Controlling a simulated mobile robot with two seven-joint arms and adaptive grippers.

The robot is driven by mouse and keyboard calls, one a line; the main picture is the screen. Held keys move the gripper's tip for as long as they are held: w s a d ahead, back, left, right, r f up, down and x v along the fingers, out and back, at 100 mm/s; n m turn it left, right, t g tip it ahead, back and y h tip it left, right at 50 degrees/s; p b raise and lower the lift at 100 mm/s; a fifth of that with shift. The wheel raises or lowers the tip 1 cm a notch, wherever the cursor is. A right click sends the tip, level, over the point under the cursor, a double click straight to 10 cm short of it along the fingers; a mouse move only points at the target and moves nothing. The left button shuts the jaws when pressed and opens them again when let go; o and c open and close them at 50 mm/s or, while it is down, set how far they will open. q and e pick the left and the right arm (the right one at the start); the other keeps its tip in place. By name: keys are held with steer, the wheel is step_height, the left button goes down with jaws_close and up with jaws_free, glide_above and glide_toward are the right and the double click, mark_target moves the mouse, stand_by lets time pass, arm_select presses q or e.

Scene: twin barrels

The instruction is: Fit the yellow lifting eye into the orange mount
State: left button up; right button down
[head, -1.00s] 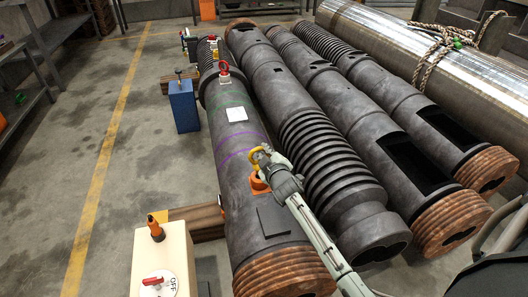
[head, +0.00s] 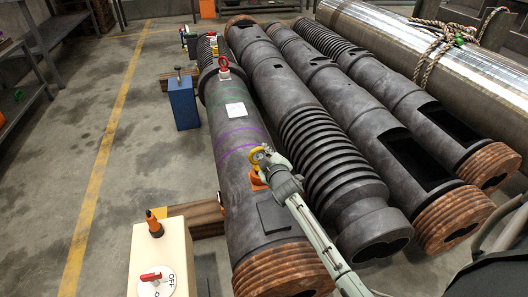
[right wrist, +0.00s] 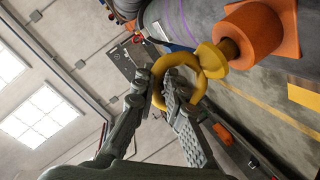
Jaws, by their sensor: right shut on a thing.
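The yellow lifting eye (head: 257,155) is a ring with a collar and a short shank. My right gripper (head: 271,163) is shut on its ring, above the near part of the left dark barrel. My left gripper is not in view.
A red lifting eye (head: 224,68) stands farther along the same barrel (head: 240,195). More dark barrels (head: 330,150) lie close on the right. A cream box (head: 162,262) with a red switch and a blue box (head: 184,105) stand on the left. Floor beyond them is clear.

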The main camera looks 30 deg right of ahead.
steer(key=shift+f+b, duration=0.55)
steer(key=shift+f, duration=0.2)
steer(key=c, duration=1.6)
jaws_free()
steer(key=shift+r, duration=0.1)
steer(key=shift+o, duration=0.6)
steer(key=shift+s, duration=0.1)
steer(key=v, duration=0.8)
